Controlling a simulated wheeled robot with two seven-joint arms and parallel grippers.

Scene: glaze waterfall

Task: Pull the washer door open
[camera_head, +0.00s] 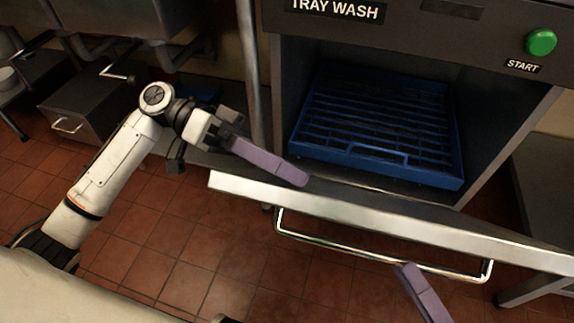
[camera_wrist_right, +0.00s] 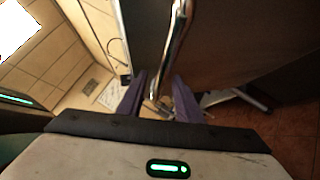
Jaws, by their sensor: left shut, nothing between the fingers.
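The washer door (camera_head: 390,226) is a metal panel standing out from the front of the tray washer, so the opening behind it shows. A chrome bar handle (camera_head: 380,262) runs along its outer face. My left gripper (camera_head: 304,182) is shut and empty, its purple fingertips just at the door's upper edge near the left end; I cannot tell if they touch. My right gripper (camera_wrist_right: 160,80) is open, with the handle bar (camera_wrist_right: 181,35) passing between or just beyond its two fingers. In the head view only one purple finger shows, beside the handle's lower right part.
A blue tray rack (camera_head: 375,155) sits inside the washer. A green start button (camera_head: 541,42) is at the upper right. A grey drawer cabinet (camera_head: 90,105) and a vertical pipe (camera_head: 250,75) stand at the left. Tiled floor (camera_head: 180,240) is open in front.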

